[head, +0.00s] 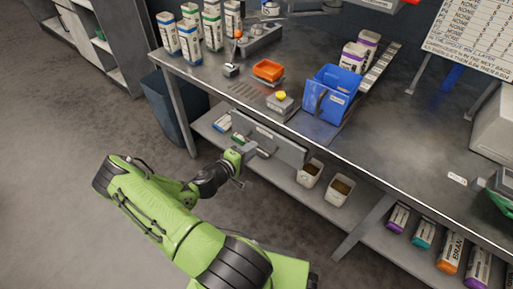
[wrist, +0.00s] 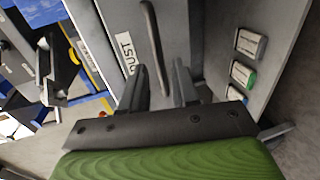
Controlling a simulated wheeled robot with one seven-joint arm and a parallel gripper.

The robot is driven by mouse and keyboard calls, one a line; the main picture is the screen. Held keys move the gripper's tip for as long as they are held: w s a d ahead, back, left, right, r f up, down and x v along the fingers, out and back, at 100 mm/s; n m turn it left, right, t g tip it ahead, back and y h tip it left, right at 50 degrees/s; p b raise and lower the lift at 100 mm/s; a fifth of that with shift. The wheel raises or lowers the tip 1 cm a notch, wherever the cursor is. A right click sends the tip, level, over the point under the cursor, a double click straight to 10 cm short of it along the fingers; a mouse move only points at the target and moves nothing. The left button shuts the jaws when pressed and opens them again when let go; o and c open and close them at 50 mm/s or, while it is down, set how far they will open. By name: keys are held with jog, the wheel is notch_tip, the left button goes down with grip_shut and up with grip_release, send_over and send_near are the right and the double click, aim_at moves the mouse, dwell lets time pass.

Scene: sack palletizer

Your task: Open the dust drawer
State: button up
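The dust drawer (head: 272,142) is a grey panel under the front edge of the bench. In the wrist view its front (wrist: 182,30) carries a "DUST" label (wrist: 126,52) and a dark bar handle (wrist: 153,35). I cannot tell whether the drawer is fully shut. My gripper (head: 246,166) is in front of the drawer's left part. In the wrist view its two fingers (wrist: 163,82) are apart, with the lower end of the handle in line with the gap between them. Nothing is gripped, and contact with the handle cannot be made out.
The bench top holds a blue bin (head: 331,92), an orange tray (head: 268,70), a yellow button box (head: 281,101) and several sacks. Two small tubs (head: 340,190) stand on the shelf below. A dark waste bin (head: 170,105) stands left. The floor at left is clear.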

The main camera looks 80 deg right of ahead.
jog(key=x, duration=0.4)
jog(key=shift+d+b, duration=0.15)
jog(key=shift+b, duration=0.15)
grip_shut()
